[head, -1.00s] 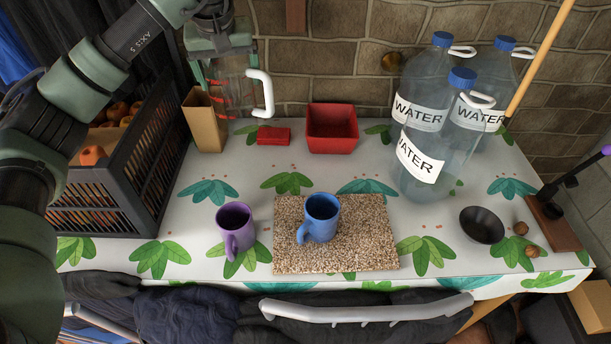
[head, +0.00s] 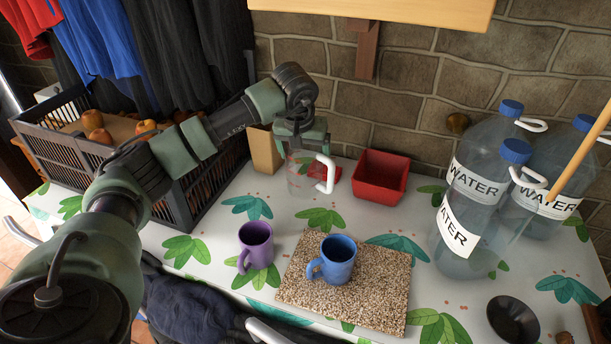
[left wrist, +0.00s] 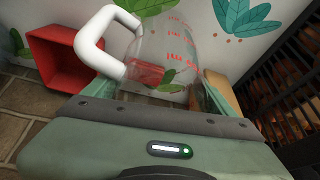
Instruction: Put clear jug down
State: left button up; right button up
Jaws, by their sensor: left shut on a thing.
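The clear jug (head: 300,178), with red markings and a white handle, is upright on or just above the leaf-patterned table. I cannot tell whether its base touches. My left gripper (head: 301,148) is shut around its upper part from above. In the left wrist view the jug (left wrist: 170,48) sits between the fingers of the left gripper (left wrist: 160,92), its handle to the left. A flat red block shows through the clear wall and is partly hidden. My right gripper is not in view.
A red square bin (head: 380,178) stands right of the jug and a tan box (head: 265,150) stands left of it. A purple mug (head: 257,245) is in front. A blue mug (head: 338,262) sits on a speckled board (head: 385,297). Water bottles (head: 470,215) stand at right.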

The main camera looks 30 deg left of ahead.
aim_at(305, 175)
pick_arm(q)
notch_tip(305, 175, down, 7)
jog(key=shift+f, duration=0.15)
jog(key=shift+f, duration=0.1)
dwell(0.3)
jog(key=o, duration=1.3)
jog(key=shift+r+p, duration=0.2)
jog(key=shift+p, duration=0.1)
jog(key=b+v, duration=0.1)
jog(key=v, duration=1.1)
